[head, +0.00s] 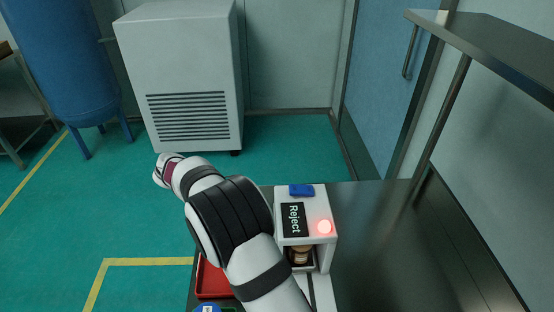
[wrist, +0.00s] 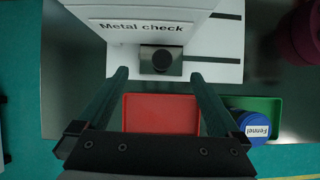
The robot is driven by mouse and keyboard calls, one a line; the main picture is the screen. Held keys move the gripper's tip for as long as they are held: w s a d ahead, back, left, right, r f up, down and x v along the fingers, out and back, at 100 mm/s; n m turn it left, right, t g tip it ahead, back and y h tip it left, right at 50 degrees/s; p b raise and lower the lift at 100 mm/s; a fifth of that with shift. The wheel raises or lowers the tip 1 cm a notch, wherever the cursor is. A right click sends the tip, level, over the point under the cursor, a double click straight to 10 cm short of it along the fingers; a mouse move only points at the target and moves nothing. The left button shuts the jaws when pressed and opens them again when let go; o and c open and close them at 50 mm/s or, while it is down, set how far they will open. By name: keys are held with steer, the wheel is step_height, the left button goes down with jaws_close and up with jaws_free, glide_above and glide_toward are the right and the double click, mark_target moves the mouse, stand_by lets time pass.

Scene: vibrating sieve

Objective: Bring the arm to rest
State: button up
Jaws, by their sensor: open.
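My gripper (wrist: 159,76) is open in the wrist view, its two dark fingers spread with nothing between them. It hovers above a red tray (wrist: 160,113) beside a white device marked "Metal check" (wrist: 140,26). My white and black arm crosses the middle of the head view, and my gripper cannot be made out there.
In the head view, a white box with a "Reject" sign (head: 328,250) has a lit red lamp (head: 324,227) and a brown item (head: 300,256) in its opening. A blue "Fennel" container (wrist: 251,127) sits at a green tray (wrist: 271,107). A shelf (head: 490,45) overhangs at right.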

steer(key=s+d+r+m+t+y, duration=0.3)
steer(key=s+d+r+m+y, duration=0.15)
steer(key=s+r+m, duration=0.35)
steer(key=s+d+r+m+t+y, duration=0.2)
steer(key=s+d+r+m+y, duration=0.1)
steer(key=s+d+r+m, duration=0.5)
steer(key=s+f+m+g, duration=0.2)
steer(key=s+f+m, duration=0.1)
steer(key=s, duration=0.3)
steer(key=s+f+m+g, duration=0.3)
steer(key=s+m, duration=0.1)
steer(key=s, duration=0.2)
steer(key=shift+s+a, duration=0.3)
